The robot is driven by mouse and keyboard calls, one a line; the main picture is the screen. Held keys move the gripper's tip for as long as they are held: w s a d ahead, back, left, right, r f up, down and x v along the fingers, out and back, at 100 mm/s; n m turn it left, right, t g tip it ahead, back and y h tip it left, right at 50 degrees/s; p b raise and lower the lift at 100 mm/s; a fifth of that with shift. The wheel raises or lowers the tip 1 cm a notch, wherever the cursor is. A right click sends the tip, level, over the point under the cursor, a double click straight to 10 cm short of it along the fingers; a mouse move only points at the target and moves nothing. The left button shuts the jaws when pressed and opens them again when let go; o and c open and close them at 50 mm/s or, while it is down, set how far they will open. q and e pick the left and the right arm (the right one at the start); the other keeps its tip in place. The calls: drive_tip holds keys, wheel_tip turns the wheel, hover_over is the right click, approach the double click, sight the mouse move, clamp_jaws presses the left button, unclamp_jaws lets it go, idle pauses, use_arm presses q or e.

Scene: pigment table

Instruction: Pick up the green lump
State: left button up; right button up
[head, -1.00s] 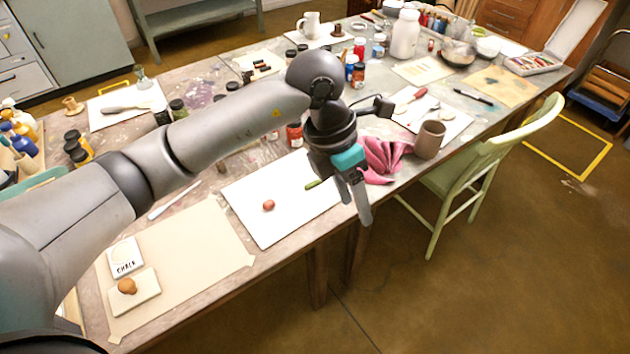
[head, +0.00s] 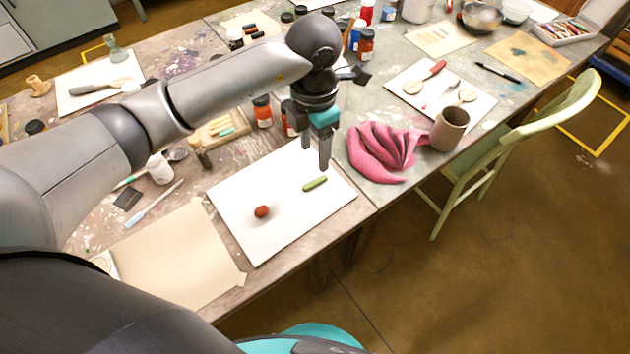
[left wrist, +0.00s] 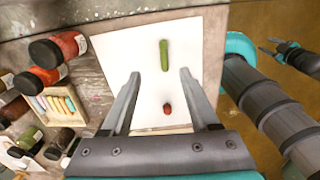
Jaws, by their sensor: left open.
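The green lump (head: 315,185) is a small elongated piece lying on the white board (head: 240,235). In the left wrist view the green lump (left wrist: 164,55) lies ahead of the fingertips, roughly in line with the gap between them. My left gripper (head: 315,156) is open and empty, with its fingers pointing down above the board, just behind the lump in the head view. In the left wrist view its two fingers (left wrist: 160,76) are spread wide. My right gripper (left wrist: 290,52) shows small at the right edge of the left wrist view; its jaw state is unclear.
A reddish lump (head: 261,211) lies on the same board, left of the green one. A crumpled pink cloth (head: 378,155) and a brown cup (head: 449,129) stand to the right. Bare board surrounds the green lump.

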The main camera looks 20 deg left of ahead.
sight(314, 182)
use_arm(q)
wheel_tip(314, 182, down, 3)
drive_tip(key=shift+f, duration=0.25)
drive_tip(key=shift+s+d+f+b, duration=0.1)
drive_tip(key=shift+f+b, duration=0.15)
drive_tip(key=shift+b, duration=0.05)
drive_tip(key=f, duration=0.2)
drive_tip(key=f+b, duration=0.1)
drive_tip(key=shift+s+d+f, duration=0.1)
drive_tip(key=shift+s+f, duration=0.25)
drive_tip(key=shift+f, duration=0.4)
use_arm(e)
drive_tip(key=shift+t, duration=0.4)
drive_tip(key=w, duration=0.1)
drive_tip(key=w+d+f, duration=0.1)
drive_tip(key=w, duration=0.1)
drive_tip(key=shift+w+d+f, duration=0.3)
drive_tip(key=shift+w, duration=0.1)
use_arm(q)
drive_tip(key=shift+c, duration=0.3)
drive_tip(key=c, duration=0.9)
use_arm(e)
drive_tip(key=shift+d, duration=0.15)
